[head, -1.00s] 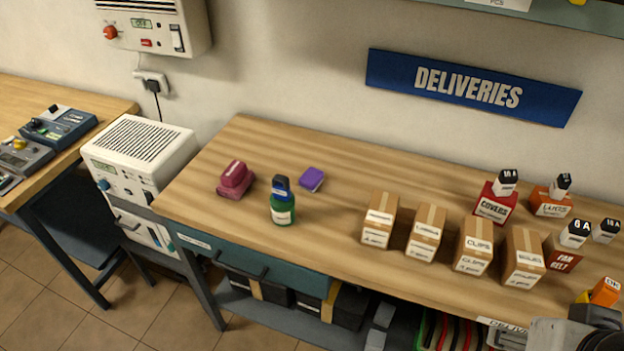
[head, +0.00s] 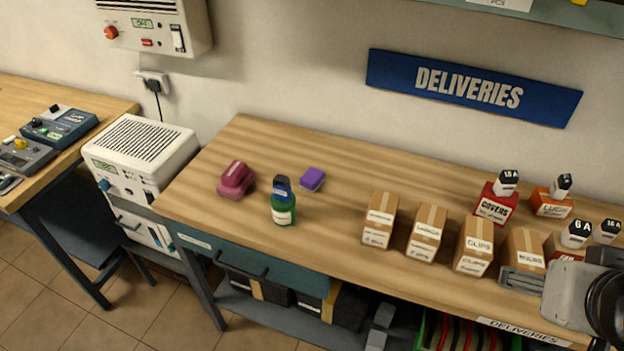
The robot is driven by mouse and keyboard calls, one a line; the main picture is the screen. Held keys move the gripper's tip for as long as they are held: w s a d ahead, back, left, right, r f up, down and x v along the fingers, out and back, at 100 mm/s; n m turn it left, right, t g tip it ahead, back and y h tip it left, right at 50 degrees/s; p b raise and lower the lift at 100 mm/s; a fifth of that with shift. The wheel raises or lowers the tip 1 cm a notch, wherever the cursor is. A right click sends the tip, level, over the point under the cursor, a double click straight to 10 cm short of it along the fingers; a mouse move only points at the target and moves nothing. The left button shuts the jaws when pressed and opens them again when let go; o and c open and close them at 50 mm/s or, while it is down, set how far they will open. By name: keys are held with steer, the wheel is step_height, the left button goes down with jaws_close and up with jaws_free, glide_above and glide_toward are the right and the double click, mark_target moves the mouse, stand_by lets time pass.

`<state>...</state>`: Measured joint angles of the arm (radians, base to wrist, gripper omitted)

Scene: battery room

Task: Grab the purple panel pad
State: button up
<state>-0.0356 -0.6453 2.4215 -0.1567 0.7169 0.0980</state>
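The purple panel pad (head: 312,179) is a small purple block lying on the wooden bench top, left of the middle in the head view. Nothing covers it. A green bottle with a dark blue top (head: 283,202) stands just in front and to the left of it, apart from it. My gripper (head: 522,281) shows only partly at the lower right, by the front edge of the bench, far to the right of the pad. Its grey end overlaps the lower part of a carton. I cannot make out its fingers clearly.
A maroon pad-like block (head: 236,179) lies left of the bottle. Several cardboard cartons (head: 427,230) stand in a row toward the right. Red and orange boxes (head: 495,205) with small labelled blocks stand behind. The bench is clear between pad and cartons.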

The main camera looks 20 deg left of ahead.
steer(key=w+a+r+n+t, duration=0.1)
steer(key=w+r+t, duration=0.1)
steer(key=w+r, duration=0.3)
steer(key=w+a+r+n+t, duration=0.1)
steer(key=w+r+t, duration=0.15)
steer(key=w, duration=0.55)
steer(key=w+a+r+n+t+y, duration=0.2)
steer(key=w+a+r+n+y, duration=0.2)
steer(key=w+a+r, duration=0.55)
steer(key=w+a+f+n+g+y, duration=0.1)
steer(key=w+a+n+y, duration=0.4)
steer(key=a, duration=0.5)
steer(key=w+a+f+n+g+y, duration=0.1)
steer(key=w+a+n+g+y, duration=0.1)
steer(key=w+a+n+y, duration=0.45)
steer(key=w+a+f+n+g+h, duration=0.1)
steer(key=w+a+f+n+g, duration=0.2)
steer(key=a+f+n, duration=0.5)
steer(key=n+g, duration=1.1)
steer(key=n, duration=1.9)
glide_toward(312, 179)
steer(key=a, duration=0.1)
steer(key=w+a, duration=0.1)
steer(key=a, duration=0.1)
steer(key=shift+w+a+r+t, duration=0.1)
steer(key=shift+w+r+t, duration=0.15)
steer(key=shift+r, duration=0.15)
steer(key=shift+s+f+n, duration=0.25)
steer(key=shift+f+n, duration=0.1)
steer(key=shift+f, duration=0.2)
